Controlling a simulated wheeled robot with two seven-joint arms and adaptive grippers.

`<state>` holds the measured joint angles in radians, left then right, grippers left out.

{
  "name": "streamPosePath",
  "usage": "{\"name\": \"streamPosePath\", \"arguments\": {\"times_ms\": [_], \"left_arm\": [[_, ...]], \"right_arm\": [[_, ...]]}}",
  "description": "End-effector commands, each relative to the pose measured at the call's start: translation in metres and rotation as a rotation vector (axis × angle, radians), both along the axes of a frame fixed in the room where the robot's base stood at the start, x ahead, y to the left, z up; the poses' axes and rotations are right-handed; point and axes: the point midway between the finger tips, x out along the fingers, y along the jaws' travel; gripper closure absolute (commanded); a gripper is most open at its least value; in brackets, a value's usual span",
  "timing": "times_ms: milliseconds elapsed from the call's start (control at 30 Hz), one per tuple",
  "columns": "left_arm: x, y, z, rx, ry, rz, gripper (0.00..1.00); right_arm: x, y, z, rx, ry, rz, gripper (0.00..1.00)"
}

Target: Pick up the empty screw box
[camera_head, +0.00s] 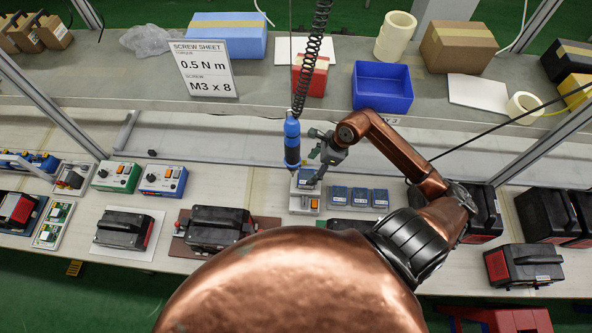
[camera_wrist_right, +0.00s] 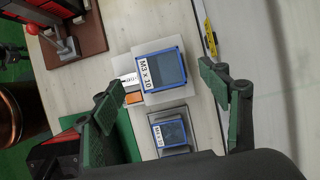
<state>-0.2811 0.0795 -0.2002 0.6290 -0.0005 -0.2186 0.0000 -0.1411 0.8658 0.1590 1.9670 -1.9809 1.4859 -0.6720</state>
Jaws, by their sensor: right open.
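A blue-rimmed screw box (camera_wrist_right: 168,68) with a label that looks like "M3 x 10" sits on a pale device (camera_wrist_right: 133,90) with an orange switch. In the head view the box (camera_head: 306,176) is partly hidden by my right gripper (camera_head: 316,164). A second blue-rimmed box (camera_wrist_right: 174,133) lies beside it in the wrist view. My right gripper (camera_wrist_right: 170,95) is open, its fingers on either side of the first box's area and apart from it. Whether the box holds screws is too small to tell. My left gripper is not in view.
A blue screwdriver (camera_head: 292,142) hangs on a coiled cable close beside the right gripper. Several blue boxes, one of them here (camera_head: 360,197), stand in a row right of the device. A black power unit (camera_head: 215,227) lies to the left. A blue bin (camera_head: 382,88) is on the shelf.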

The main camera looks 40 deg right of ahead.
Motion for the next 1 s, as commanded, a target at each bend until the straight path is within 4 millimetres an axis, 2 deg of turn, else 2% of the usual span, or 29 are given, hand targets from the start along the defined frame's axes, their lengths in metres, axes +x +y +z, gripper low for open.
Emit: {"name": "streamPosePath", "arguments": {"times_ms": [167,333,433,567,700,833,933,1000], "left_arm": [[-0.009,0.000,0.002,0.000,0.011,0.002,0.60],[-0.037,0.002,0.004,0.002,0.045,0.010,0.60],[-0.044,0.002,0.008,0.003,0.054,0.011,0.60],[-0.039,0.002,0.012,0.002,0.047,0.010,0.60],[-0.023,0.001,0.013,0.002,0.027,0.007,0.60],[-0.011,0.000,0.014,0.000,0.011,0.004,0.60],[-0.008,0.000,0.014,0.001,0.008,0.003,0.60],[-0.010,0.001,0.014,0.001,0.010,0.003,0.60]], "right_arm": [[0.008,0.009,-0.016,-0.003,0.004,0.008,0.30],[0.016,0.018,-0.029,-0.003,0.003,0.017,0.30],[0.019,0.023,-0.040,0.000,0.003,0.017,0.30],[0.023,0.028,-0.057,-0.001,0.003,0.016,0.30],[0.025,0.030,-0.069,-0.004,0.003,0.016,0.30],[0.025,0.030,-0.071,-0.005,0.003,0.017,0.30],[0.025,0.029,-0.071,-0.005,0.003,0.017,0.30],[0.025,0.029,-0.071,-0.005,0.003,0.016,0.34]]}}
